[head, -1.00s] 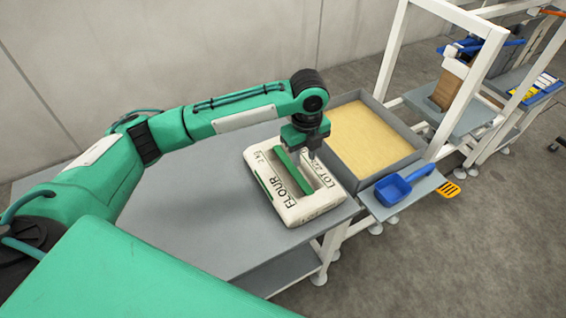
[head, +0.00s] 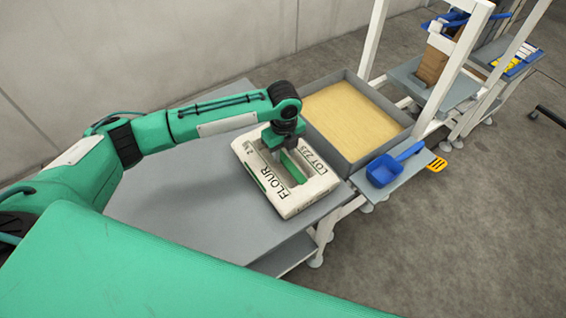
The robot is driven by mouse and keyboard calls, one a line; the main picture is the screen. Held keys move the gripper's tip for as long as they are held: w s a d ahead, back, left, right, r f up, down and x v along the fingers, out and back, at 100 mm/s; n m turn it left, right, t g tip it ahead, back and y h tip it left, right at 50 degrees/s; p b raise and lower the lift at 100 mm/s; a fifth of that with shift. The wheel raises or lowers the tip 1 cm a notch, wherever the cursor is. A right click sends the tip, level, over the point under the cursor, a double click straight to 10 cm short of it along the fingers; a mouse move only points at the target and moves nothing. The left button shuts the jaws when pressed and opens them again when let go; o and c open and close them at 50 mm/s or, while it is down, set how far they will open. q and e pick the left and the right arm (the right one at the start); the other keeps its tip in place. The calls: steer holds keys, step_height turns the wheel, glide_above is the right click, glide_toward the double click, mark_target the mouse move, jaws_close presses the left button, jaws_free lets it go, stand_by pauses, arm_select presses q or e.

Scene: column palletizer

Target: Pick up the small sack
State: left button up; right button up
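The small sack (head: 285,203) is a white block-shaped bag printed "FLOUR", with green stripes. It lies flat on the right end of a grey table (head: 180,215) in the head view. My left gripper (head: 285,153) points down at the far part of the sack's top, over its middle. It hides part of the top face. Its fingertips are too small and dark to tell whether they are apart, or whether they touch the sack. My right gripper is not in view.
A grey tray (head: 322,132) of yellowish material stands just right of the sack. A blue scoop (head: 383,171) lies on a small shelf (head: 408,172) in front of it. White frame posts (head: 455,75) and a brown sack (head: 433,62) stand farther back right.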

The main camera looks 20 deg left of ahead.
mark_target(283, 157)
arm_select(q)
steer(key=f, duration=0.4)
steer(key=shift+w+a, duration=0.15)
steer(key=shift+w, duration=0.1)
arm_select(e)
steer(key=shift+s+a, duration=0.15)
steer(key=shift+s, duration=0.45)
arm_select(q)
steer(key=c, duration=0.5)
jaws_close()
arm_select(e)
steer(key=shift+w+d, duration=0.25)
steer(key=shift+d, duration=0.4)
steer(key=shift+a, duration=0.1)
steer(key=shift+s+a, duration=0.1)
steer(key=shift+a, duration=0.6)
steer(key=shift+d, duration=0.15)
